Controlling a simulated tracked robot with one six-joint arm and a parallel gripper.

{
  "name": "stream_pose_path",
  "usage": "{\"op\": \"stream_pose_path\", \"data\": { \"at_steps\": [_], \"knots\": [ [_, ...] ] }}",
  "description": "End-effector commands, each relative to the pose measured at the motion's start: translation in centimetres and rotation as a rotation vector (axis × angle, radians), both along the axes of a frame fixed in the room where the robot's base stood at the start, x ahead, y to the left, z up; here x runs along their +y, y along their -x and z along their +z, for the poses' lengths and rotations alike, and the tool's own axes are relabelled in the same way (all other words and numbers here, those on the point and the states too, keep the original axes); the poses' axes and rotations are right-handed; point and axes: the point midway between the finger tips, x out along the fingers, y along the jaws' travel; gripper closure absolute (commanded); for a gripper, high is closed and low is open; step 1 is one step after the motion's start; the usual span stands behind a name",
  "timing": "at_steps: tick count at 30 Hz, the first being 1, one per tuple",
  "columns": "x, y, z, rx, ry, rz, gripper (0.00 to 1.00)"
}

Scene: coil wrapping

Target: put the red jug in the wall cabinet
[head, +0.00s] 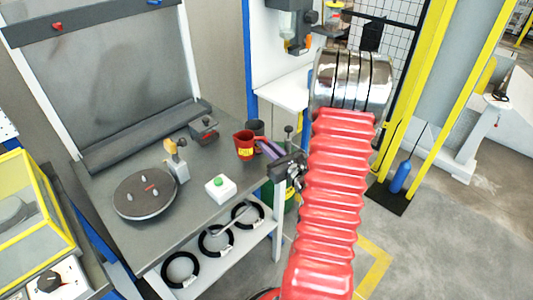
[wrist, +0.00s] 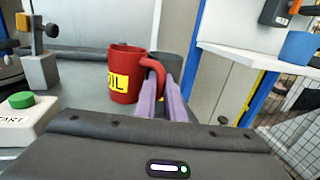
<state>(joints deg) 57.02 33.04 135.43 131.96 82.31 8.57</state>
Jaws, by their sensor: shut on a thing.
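The red jug (head: 244,145) with a yellow label is upright at the right end of the grey workbench. It also shows in the wrist view (wrist: 122,80), with its handle towards me. My gripper (head: 262,144), with purple fingers, reaches it from the right and is shut on the handle; the fingers also show in the wrist view (wrist: 161,92). I cannot tell whether the jug's base touches the bench. I cannot make out the wall cabinet with certainty in either view.
A dark grey cup (wrist: 168,66) stands close behind the jug. The workbench (head: 150,235) also holds a round plate (head: 146,192), a green-button box (head: 220,187) and a yellow-topped device (head: 177,160). A white shelf (head: 284,90) is behind, to the right.

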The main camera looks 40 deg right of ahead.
Motion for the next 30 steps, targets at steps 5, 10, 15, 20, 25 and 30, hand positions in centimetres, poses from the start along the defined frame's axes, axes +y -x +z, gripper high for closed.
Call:
{"op": "stream_pose_path", "data": {
  "at_steps": [5,10,15,20,25,30],
  "knots": [
    [0.0,0.0,0.0,-0.001,0.0,0.0,1.0],
    [0.0,0.0,-0.2,0.0,-0.001,0.0,1.0],
    [0.0,0.0,-1.4,0.0,-0.003,0.0,1.0],
    [0.0,0.0,-3.0,0.001,-0.004,0.0,1.0],
    [0.0,0.0,-3.7,-0.001,-0.001,0.0,1.0],
    [0.0,0.0,-3.7,-0.001,0.0,0.0,1.0]
  ]
}}
